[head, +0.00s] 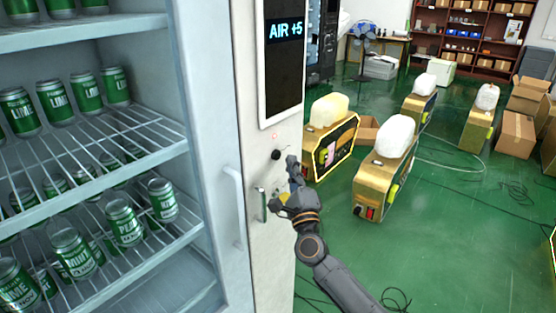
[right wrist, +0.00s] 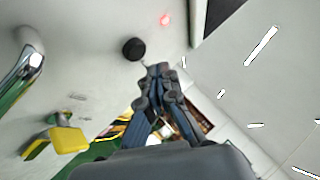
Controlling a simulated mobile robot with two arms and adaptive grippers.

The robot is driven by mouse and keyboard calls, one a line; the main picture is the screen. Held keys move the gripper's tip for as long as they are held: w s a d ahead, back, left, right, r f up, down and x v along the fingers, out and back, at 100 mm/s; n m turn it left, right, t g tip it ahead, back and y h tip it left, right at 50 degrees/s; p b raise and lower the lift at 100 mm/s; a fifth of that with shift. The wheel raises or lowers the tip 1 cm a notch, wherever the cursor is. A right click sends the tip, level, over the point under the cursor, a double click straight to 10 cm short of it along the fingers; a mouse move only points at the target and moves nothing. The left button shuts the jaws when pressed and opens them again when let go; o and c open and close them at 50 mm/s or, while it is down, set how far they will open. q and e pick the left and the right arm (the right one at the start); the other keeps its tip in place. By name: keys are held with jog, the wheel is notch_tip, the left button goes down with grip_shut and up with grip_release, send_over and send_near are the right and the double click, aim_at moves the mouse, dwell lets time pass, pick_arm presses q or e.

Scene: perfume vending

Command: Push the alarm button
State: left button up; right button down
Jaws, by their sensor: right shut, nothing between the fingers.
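The white front panel (head: 255,205) of the vending machine carries a round black knob-like button (head: 275,154) below the display. It also shows in the right wrist view (right wrist: 133,49). No label tells which is the alarm button. My right gripper (head: 291,160) is shut and empty, in front of the panel. In the wrist view its fingertips (right wrist: 158,70) appear just beside the black button; contact cannot be told. My left gripper is not in view.
A metal handle (head: 261,205) and a yellow piece (right wrist: 68,140) are lower on the panel. The display (head: 283,60) reads "AIR +5". Green cans fill shelves behind the door at left. Gold machines (head: 330,145) and cardboard boxes (head: 515,133) stand on the green floor at right.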

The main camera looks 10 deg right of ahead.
jog(key=shift+w+a, duration=0.4)
jog(key=shift+w, duration=0.05)
dwell(1.2)
jog(key=shift+w+a, duration=0.3)
jog(key=shift+w+a+r+b, duration=0.1)
jog(key=shift+w+a+b, duration=0.1)
jog(key=shift+w+b, duration=0.2)
dwell(0.6)
jog(key=shift+s, duration=0.15)
jog(key=shift+s+d+p, duration=0.3)
jog(key=shift+s+d, duration=0.15)
jog(key=shift+s, duration=0.15)
dwell(0.3)
